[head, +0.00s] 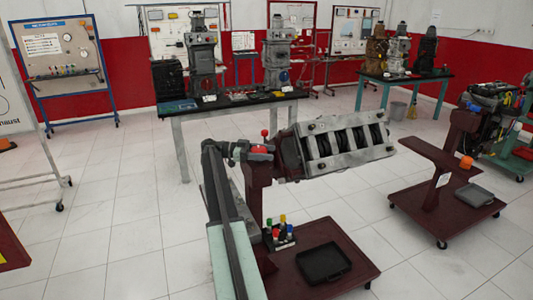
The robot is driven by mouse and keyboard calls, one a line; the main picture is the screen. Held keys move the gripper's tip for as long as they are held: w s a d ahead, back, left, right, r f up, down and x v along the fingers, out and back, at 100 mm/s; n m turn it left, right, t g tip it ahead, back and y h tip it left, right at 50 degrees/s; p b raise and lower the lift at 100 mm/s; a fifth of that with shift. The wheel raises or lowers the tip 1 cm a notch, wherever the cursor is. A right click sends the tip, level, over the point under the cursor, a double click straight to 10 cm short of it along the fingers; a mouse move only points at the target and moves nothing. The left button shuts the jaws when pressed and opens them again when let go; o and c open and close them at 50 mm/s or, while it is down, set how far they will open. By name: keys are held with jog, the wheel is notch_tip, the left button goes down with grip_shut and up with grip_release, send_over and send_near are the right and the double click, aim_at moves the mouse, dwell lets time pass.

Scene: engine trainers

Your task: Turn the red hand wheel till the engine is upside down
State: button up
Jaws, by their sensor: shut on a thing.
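The engine (342,146) is a grey block on a dark red wheeled stand (259,195) at the middle of the head view. One long face with several dark openings faces me, and the block slopes slightly upward to the right. The red hand wheel (262,150) shows as a small red part at the engine's left end, partly hidden. A red knob (265,133) stands above it. My gripper (241,151), at the end of my arm, reaches it from the left and is shut on the hand wheel. The fingertips are too small to see clearly.
On the stand's base are a black tray (323,263) and several coloured bottles (279,232). Another engine stand (447,205) is at the right. A bench with engines (225,103) stands behind. White tiled floor (125,240) is free at the left.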

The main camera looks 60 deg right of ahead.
jog(key=shift+y, duration=0.3)
jog(key=shift+r, duration=0.1)
jog(key=o, duration=1.4)
